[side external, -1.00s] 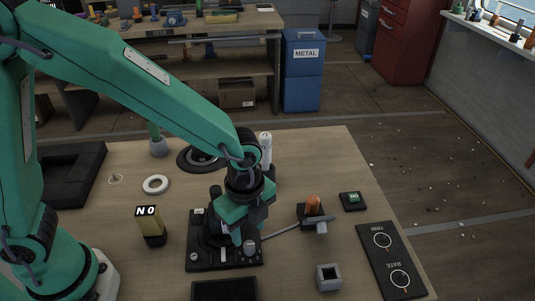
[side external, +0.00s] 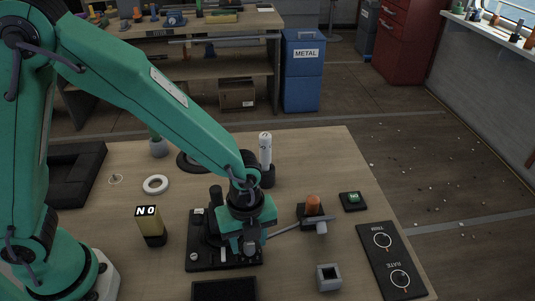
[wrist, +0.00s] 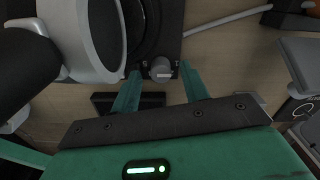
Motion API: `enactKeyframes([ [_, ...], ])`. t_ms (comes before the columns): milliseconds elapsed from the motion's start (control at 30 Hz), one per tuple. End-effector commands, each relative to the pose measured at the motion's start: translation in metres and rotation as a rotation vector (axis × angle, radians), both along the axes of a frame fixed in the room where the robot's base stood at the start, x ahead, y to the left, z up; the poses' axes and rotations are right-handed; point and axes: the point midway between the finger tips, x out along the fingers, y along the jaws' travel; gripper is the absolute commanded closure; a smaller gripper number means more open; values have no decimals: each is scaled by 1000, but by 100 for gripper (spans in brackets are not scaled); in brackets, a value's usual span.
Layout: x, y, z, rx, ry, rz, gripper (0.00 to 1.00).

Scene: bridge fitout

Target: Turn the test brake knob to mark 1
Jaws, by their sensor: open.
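The test brake knob (wrist: 161,69) is a small grey round knob at the edge of a black panel (side external: 197,256). Small pale marks flank it in the wrist view; I cannot read them or the knob's setting surely. My gripper (wrist: 161,78) is open, with one green finger to each side of the knob in that picture. In the side view, my gripper (side external: 247,240) is right over the knob (side external: 249,249) and partly hides it. Whether the fingers touch the knob is not clear.
A dark lever (side external: 215,200) rises from the panel close beside my gripper. An orange-topped block (side external: 313,205) with a grey cable stands to the right.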

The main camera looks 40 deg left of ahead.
Motion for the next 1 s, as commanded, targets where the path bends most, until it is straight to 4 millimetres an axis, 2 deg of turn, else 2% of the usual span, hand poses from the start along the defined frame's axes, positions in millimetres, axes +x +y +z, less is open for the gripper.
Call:
enactKeyframes([
  [33,2,-1,10,-5,-8,2,55],
  [700,2,-1,104,-4,-7,5,55],
  [1000,1,-1,133,-3,-5,5,55],
])
